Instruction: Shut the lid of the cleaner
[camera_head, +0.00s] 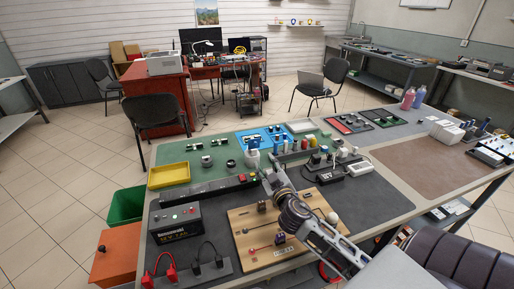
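My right arm comes in from the lower right, and its gripper (269,178) is over the middle of the workbench, by the back edge of the wooden board. The fingers are small and point away from me, so I cannot tell whether they are open or shut. My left gripper is not in view. I cannot make out for sure which thing is the cleaner, and no open lid shows clearly.
The wooden board (251,236) lies under my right arm. A yellow tray (169,175), a blue tray (262,138) and several bottles and small devices crowd the bench's middle and back. A brown mat (412,165) at the right is mostly bare. A green bin (126,206) stands left of the bench.

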